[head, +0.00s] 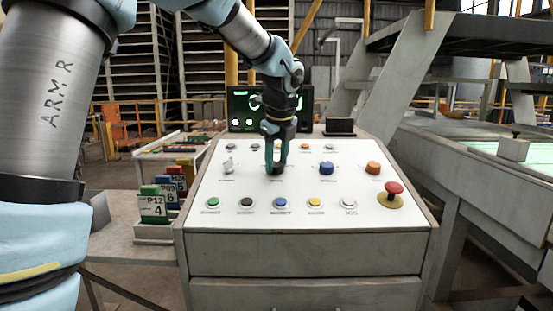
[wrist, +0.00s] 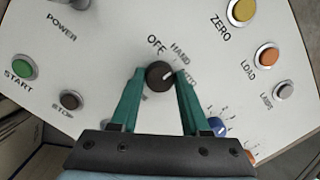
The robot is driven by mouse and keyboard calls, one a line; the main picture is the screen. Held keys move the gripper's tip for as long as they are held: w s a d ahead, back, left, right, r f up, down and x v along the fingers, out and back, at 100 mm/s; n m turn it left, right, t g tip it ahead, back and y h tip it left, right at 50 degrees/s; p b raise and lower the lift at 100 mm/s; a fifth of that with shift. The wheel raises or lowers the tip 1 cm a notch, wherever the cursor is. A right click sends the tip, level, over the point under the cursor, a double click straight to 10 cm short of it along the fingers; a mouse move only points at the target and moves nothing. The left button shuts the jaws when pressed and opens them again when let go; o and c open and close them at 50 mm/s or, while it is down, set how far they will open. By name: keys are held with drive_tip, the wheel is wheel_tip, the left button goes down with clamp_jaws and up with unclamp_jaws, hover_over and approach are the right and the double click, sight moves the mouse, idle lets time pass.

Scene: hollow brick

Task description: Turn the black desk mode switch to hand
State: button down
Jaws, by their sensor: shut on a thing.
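The black desk mode switch (wrist: 160,75) is a round knob on the white sloping panel, with the labels OFF, HAND and a third blurred word around it. Its small white mark points to the upper right in the wrist view, and I cannot tell exactly which label it meets. My gripper (wrist: 159,73) has its teal fingers on either side of the knob and is shut on it. In the head view, my gripper (head: 276,166) reaches down to the black switch (head: 277,171), which is partly hidden by the fingers.
On the console (head: 310,245), a grey switch (head: 228,166) is left of the knob, and a blue knob (head: 326,168) and an orange knob (head: 373,168) are right. A red mushroom button (head: 393,188) sits at far right. Several push buttons line the front. A dark screen (head: 240,110) stands behind.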

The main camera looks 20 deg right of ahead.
drive_tip(key=shift+n, duration=0.5)
drive_tip(key=shift+c, duration=2)
unclamp_jaws()
drive_tip(key=b+v, duration=0.1)
drive_tip(key=v, duration=0.9)
drive_tip(key=shift+s+r, duration=0.15)
drive_tip(key=shift+r, duration=0.2)
